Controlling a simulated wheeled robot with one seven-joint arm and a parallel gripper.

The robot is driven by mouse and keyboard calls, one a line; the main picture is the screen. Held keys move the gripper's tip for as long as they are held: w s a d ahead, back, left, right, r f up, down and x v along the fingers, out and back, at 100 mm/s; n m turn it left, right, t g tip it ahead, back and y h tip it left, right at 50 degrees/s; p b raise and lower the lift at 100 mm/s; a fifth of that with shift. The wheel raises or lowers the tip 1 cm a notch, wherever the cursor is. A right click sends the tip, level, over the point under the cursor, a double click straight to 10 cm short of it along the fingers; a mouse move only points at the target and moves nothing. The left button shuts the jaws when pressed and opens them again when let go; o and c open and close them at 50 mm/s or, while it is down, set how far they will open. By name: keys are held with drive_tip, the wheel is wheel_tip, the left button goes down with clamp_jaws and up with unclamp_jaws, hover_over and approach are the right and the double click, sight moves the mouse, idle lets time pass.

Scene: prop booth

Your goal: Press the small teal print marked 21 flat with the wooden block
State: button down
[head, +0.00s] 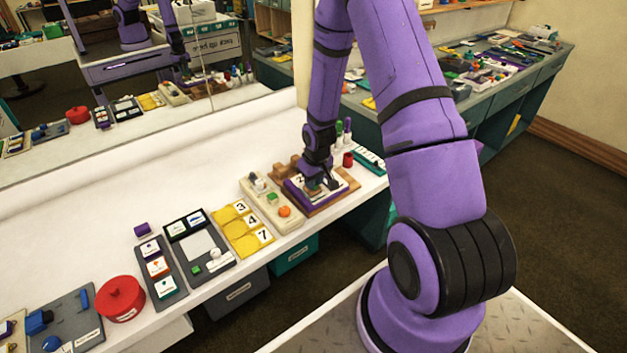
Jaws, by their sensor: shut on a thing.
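My gripper (320,183) is low over a purple-framed board (297,192) with a white face, which lies on a brown wooden base (349,184). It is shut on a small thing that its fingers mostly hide. A teal-green patch (313,185) shows at the fingertips, too small to tell if it is the print or part of the held thing. I cannot make out a mark 21. Brown wooden pieces (284,168) stand at the board's back left edge; I cannot tell if the wooden block is one of them.
Left of the board are a cream tray (262,207) with coloured pieces, a yellow holder (236,224) with number cards, grey trays (181,233) and a red round container (121,297). Bottles (343,130) and a red cup (348,159) stand behind right. A mirror lines the back.

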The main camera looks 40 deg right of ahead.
idle(0.5)
drive_tip(key=shift+s+r, duration=0.2)
drive_tip(key=shift+r, duration=1.3)
drive_tip(key=shift+s+r, duration=0.2)
drive_tip(key=shift+r, duration=1.25)
drive_tip(key=w+a, duration=0.2)
drive_tip(key=a, duration=0.2)
drive_tip(key=w+a+f, duration=0.1)
drive_tip(key=w+a, duration=0.1)
drive_tip(key=a, duration=0.2)
drive_tip(key=w+a+f, duration=0.1)
drive_tip(key=w+a, duration=0.1)
drive_tip(key=a, duration=0.3)
drive_tip(key=shift+w+f, duration=0.1)
drive_tip(key=shift+w, duration=0.25)
